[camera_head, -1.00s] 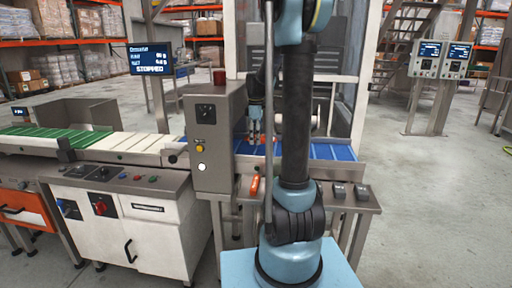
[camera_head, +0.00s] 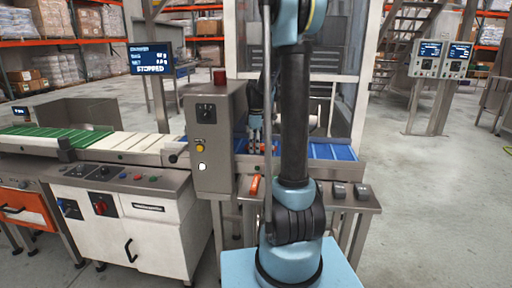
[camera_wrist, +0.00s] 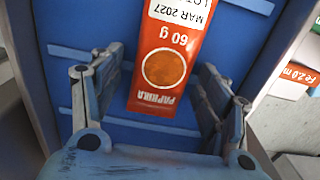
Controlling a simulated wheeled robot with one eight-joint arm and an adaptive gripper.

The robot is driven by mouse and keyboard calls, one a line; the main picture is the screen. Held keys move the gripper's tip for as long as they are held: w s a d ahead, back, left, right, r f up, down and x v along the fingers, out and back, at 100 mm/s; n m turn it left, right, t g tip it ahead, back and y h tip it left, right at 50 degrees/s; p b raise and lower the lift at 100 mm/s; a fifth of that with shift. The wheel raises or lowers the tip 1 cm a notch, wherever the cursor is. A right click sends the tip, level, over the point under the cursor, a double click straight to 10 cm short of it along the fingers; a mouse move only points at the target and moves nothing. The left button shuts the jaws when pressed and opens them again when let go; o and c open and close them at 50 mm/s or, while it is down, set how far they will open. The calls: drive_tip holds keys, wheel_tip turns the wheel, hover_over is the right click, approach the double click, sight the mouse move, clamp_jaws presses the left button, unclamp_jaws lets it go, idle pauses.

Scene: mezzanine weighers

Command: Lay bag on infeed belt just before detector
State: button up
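An orange-red paprika bag (camera_wrist: 168,60), marked 60 g, lies flat on a blue slatted belt in the wrist view. My gripper (camera_wrist: 160,70) is over the belt with its two fingers apart, one on each side of the bag. A small gap shows on the left side; I cannot tell whether the right finger touches the bag. In the head view my gripper (camera_head: 255,145) is low over the blue belt (camera_head: 330,150), partly hidden by my arm and the grey control box. I cannot tell which part is the detector.
A grey control box (camera_head: 208,140) stands left of my gripper. White (camera_head: 125,145) and green (camera_head: 45,133) belt sections run left. An orange test piece (camera_head: 254,185) and two dark blocks (camera_head: 350,190) are on the front ledge. A screen (camera_head: 151,60) reads STOPPED.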

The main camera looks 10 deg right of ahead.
drive_tip(key=shift+r, duration=0.1)
wheel_tip(320, 180, up, 12)
drive_tip(key=s+m, duration=0.4)
drive_tip(key=s, duration=0.7)
drive_tip(key=s+f+m+t, duration=0.1)
drive_tip(key=s+f+m, duration=0.4)
drive_tip(key=s, duration=0.7)
drive_tip(key=s+f+m+t, duration=0.1)
drive_tip(key=s+f+m, duration=0.4)
drive_tip(key=s+f, duration=0.5)
drive_tip(key=shift+s+d, duration=0.4)
drive_tip(key=shift+s, duration=0.6)
drive_tip(key=shift+f, duration=0.1)
drive_tip(key=shift+w+f, duration=0.2)
drive_tip(key=shift+w, duration=0.2)
